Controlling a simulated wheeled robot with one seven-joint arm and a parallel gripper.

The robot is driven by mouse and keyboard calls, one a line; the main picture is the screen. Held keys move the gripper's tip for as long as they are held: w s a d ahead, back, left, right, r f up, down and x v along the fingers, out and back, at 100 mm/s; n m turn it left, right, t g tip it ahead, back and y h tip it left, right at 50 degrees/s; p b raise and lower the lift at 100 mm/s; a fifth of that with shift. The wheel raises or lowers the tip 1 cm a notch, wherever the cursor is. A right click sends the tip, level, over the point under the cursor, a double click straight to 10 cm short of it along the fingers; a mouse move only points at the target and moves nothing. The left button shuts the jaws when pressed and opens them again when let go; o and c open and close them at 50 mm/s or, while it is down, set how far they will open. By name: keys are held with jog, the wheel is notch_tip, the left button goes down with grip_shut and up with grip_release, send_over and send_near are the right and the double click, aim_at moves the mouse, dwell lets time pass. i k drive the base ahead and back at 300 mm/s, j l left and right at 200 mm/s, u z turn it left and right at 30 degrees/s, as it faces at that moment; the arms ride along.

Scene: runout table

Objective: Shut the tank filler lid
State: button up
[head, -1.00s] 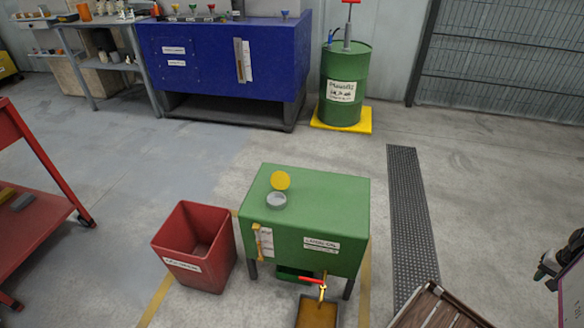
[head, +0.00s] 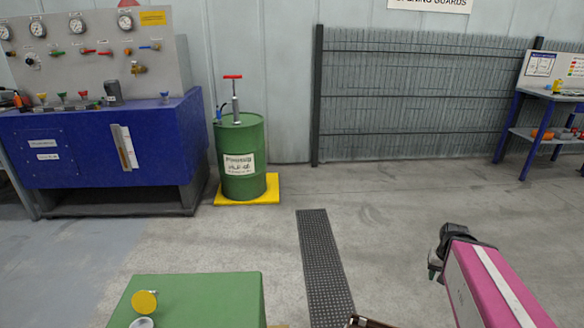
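The green tank (head: 205,298) stands at the bottom left of the head view, cut off by the lower edge. Its yellow filler lid (head: 145,302) stands raised on the tank's top, behind the grey filler neck (head: 142,323), so the filler is open. My gripper (head: 433,270) is at the right of the view, at the end of my pink arm, well to the right of the tank and apart from it. Its fingers are dark and partly hidden by the arm, so I cannot tell their opening.
A green drum (head: 240,185) with a red-handled pump stands on a yellow base (head: 265,195) beyond the tank. A blue bench (head: 80,150) is at the left. A dark floor grating (head: 324,265) lies between tank and arm. Open floor surrounds it.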

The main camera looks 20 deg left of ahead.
aim_at(144, 302)
jog(key=i+j+u, duration=0.45)
jog(key=i+u, duration=0.25)
jog(key=i, duration=0.15)
jog(key=i+l+u, duration=0.45)
jog(key=u, duration=0.25)
jog(key=i+l+u, duration=0.2)
jog(key=l+u, duration=0.15)
jog(key=u, duration=0.15)
jog(key=i+l+u, duration=0.15)
jog(key=u, duration=0.3)
jog(key=l+u, duration=0.3)
jog(key=u, duration=0.15)
jog(key=i+l+u, duration=0.1)
jog(key=l+u, duration=0.5)
jog(key=u, duration=0.3)
jog(key=l+u, duration=0.65)
jog(key=u, duration=0.15)
jog(key=l+u, duration=0.4)
jog(key=i+l+u, duration=0.1)
jog(key=i+l, duration=0.35)
jog(key=i, duration=0.1)
